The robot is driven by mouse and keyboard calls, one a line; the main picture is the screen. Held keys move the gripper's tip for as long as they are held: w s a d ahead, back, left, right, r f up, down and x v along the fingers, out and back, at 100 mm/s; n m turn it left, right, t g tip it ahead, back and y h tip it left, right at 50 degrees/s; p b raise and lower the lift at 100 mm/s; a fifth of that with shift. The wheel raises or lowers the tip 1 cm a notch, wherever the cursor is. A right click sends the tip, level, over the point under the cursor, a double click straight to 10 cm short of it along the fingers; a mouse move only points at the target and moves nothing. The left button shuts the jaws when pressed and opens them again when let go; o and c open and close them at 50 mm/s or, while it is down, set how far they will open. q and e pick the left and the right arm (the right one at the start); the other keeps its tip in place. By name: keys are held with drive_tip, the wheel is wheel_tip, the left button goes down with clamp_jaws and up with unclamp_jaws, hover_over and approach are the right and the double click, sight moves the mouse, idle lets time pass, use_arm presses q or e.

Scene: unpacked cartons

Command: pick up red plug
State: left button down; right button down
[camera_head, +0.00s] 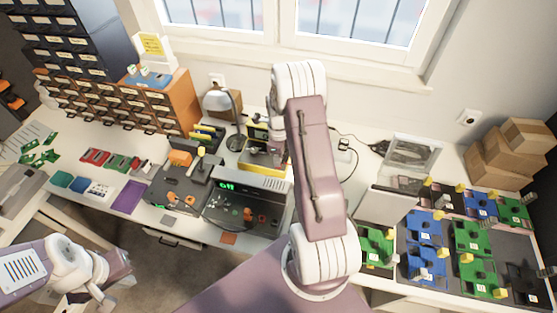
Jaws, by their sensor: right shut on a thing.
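I cannot make out a red plug; my right arm covers the middle of the bench. My right gripper (278,132) is mostly hidden behind the arm's far end, over the bench beside a yellow-edged device (262,158). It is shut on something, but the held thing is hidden. My left arm (75,262) is folded at the lower left, in front of the bench and away from its items. Its gripper's fingers cannot be made out.
Left of my right arm are a black unit with a green display (243,197) and a tool station (180,187). Blue and green board fixtures (472,240) fill the right side. Cardboard boxes (510,152) stand at the back right. An orange drawer cabinet (165,97) stands at the back left.

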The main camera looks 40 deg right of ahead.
drive_tip(key=shift+r, duration=0.1)
drive_tip(key=shift+r, duration=0.2)
drive_tip(key=r, duration=0.4)
drive_tip(key=shift+s+d+b, duration=0.15)
drive_tip(key=shift+s+b, duration=0.15)
drive_tip(key=shift+b, duration=0.05)
drive_tip(key=s+d+r+b, duration=0.1)
drive_tip(key=s+d+r, duration=0.3)
drive_tip(key=s, duration=0.6)
wheel_tip(320, 180, up, 2)
drive_tip(key=shift+r, duration=0.25)
drive_tip(key=shift+d, duration=0.1)
